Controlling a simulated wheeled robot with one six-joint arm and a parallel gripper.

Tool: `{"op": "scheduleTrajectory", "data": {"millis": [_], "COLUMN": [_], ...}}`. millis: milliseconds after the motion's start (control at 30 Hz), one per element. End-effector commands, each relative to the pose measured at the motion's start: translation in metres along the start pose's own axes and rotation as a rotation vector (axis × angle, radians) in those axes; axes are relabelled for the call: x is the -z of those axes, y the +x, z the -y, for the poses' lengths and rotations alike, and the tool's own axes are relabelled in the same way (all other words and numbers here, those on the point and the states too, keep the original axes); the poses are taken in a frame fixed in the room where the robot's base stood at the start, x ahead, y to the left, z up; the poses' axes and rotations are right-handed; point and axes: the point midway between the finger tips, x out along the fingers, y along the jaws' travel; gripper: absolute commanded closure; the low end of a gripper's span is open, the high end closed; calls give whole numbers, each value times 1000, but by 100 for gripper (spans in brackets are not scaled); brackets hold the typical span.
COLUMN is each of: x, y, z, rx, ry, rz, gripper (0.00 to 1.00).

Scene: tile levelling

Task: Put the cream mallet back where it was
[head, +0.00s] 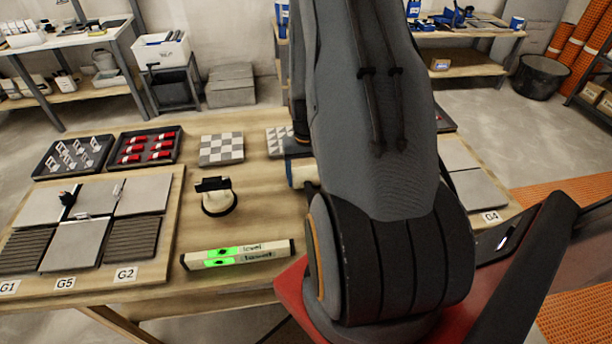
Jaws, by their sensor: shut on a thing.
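A cream rounded piece, which I take for the head of the cream mallet (304,173), shows at the left edge of my arm, above the middle of the workbench. The rest of the mallet is hidden behind my arm. The end of my arm with my gripper (298,143) shows only as a narrow dark strip just above the cream piece. It is shut on the mallet, but its fingertips are mostly covered. I cannot tell whether the mallet touches the bench.
A level (238,254) lies at the bench's front edge, with a black-handled suction cup (217,197) behind it. A tile board (172,200) lies left. Behind are a tray of red wedges (148,148), a tray of clips (75,156) and a checkered tile (222,149). Bare wood surrounds the cup.

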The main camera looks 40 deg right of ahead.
Motion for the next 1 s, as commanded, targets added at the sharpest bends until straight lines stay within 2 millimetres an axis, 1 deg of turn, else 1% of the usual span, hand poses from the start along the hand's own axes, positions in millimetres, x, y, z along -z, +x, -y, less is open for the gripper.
{"op": "scheduleTrajectory", "data": {"millis": [300,333,433,767,867,1000], "x": [0,0,0,0,0,2], "y": [6,5,5,4,-1,-18], "z": [0,0,0,0,0,0], "rx": [0,0,0,0,0,0], "ry": [0,0,0,0,0,0], "rz": [-1,-1,-1,0,-1,-4], "gripper": [72,25,8,8,8,8]}}
